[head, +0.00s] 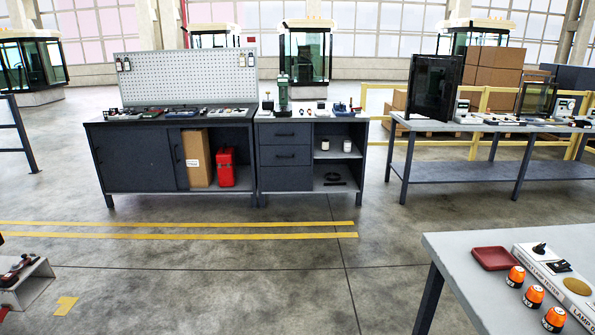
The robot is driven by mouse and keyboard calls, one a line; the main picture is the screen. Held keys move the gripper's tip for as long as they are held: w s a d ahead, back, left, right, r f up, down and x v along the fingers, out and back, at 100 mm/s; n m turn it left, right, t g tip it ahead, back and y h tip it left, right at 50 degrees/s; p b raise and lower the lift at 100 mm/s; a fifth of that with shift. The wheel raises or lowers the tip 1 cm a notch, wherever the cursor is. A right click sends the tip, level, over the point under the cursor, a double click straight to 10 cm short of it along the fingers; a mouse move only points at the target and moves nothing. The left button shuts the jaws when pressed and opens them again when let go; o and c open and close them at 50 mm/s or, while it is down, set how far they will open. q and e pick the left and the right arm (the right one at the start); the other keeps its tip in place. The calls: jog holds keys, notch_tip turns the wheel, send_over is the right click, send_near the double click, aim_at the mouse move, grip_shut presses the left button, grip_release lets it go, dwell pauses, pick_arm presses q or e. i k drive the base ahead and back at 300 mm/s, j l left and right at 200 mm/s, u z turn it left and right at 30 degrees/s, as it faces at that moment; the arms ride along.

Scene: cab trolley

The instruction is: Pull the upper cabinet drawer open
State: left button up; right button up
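The dark grey cabinet (312,121) stands across the floor, near the middle of the head view. Its upper drawer (270,134) is on the left side, below the worktop, with a dark bar handle (285,135). The upper drawer looks shut, its front level with the lower drawer (270,157) beneath it. The cabinet's right side is an open shelf space. Neither of my grippers shows in the view, and nothing touches the drawer.
A workbench (130,160) with a pegboard (190,78) adjoins the cabinet on the left. Yellow floor lines (180,236) cross the clear floor before it. A grey table (440,245) with a red tray (493,257) and orange lamps stands at the near right. Another long table (480,170) stands far right.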

aim_at(299, 133)
jog(key=i+u, duration=0.2)
jog(key=i, duration=2)
jog(key=i+z, duration=0.1)
jog(key=i, duration=0.65)
jog(key=i+j+z, duration=0.1)
jog(key=i, duration=0.65)
jog(key=i+j+z, duration=0.1)
jog(key=i, duration=0.6)
